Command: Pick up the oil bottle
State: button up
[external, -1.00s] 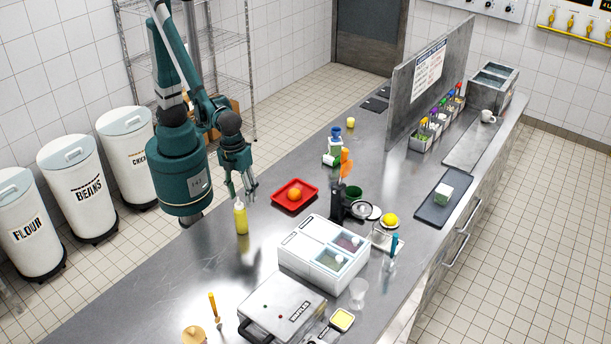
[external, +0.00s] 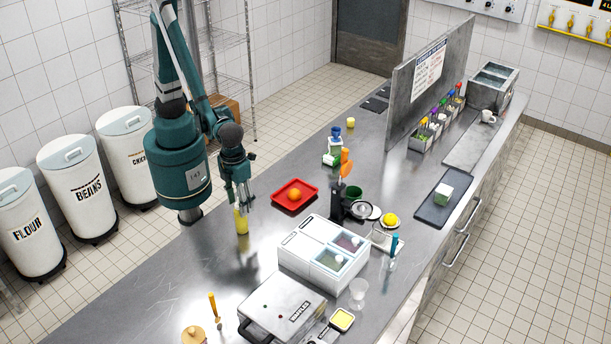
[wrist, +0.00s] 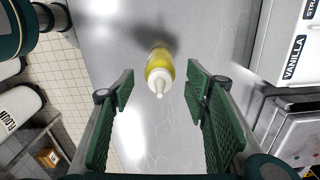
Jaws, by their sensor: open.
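The oil bottle (external: 241,222) is yellow with a white nozzle cap. It stands upright on the steel counter in the external view, its upper part hidden by my gripper (external: 241,203). In the wrist view the bottle (wrist: 159,70) is seen from above, nozzle toward the camera, between and a little beyond the green finger pads. My gripper (wrist: 160,110) is open, pointing down over the bottle. Nothing is held, and a gap shows on each side of the bottle.
A red tray (external: 287,204) with an orange fruit (external: 295,194) lies right of the bottle. A white two-lid box (external: 302,262) and a waffle iron (external: 281,303) stand nearer the camera. The steel counter (external: 190,262) left of them is mostly clear.

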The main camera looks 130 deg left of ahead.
aim_at(241, 223)
jog(key=shift+f, duration=1.25)
jog(key=shift+f, duration=2.6)
jog(key=c, duration=1)
